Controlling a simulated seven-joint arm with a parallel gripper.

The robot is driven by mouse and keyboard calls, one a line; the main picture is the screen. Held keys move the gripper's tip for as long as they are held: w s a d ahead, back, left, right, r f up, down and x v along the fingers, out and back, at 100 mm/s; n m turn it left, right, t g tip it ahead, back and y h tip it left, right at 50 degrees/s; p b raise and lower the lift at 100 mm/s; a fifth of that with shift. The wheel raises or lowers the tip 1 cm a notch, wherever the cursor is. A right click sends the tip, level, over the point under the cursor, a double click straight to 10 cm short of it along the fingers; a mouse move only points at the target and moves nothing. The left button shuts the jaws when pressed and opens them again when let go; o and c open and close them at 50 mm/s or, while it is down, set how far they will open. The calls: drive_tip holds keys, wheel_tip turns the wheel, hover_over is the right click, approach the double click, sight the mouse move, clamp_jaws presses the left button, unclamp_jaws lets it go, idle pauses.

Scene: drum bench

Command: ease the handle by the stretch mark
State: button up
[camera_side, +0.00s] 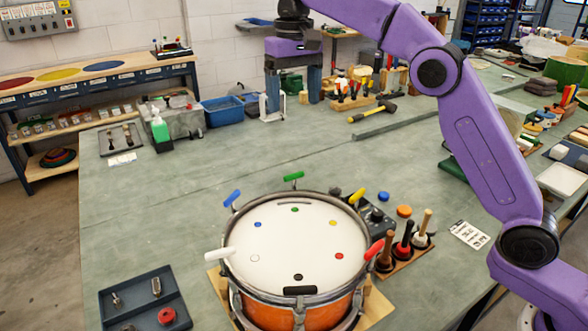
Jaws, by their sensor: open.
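An orange drum (292,240) with a pale head and metal rim stands at front centre. Coloured handles surround its rim: blue (232,198), green (293,177), yellow (357,195), red (374,249), white (219,254) and black (300,290). A dot of matching colour lies on the head inside each. A short dark curved mark (294,203) shows on the head between the green handle and the green dot (294,209); it looks like the stretch mark. My gripper (290,98) is open and empty, pointing down, well behind and above the drum, apart from every handle.
A dark tray (145,300) with small parts lies left of the drum. A wooden rack (405,256) of upright tools and a dark box (374,217) with a knob stand close on its right. The bench between is clear.

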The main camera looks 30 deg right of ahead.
sight(294, 173)
wheel_tip(294, 173, down, 17)
drive_tip(key=shift+f, duration=0.2)
idle(0.7)
drive_tip(key=c, duration=1)
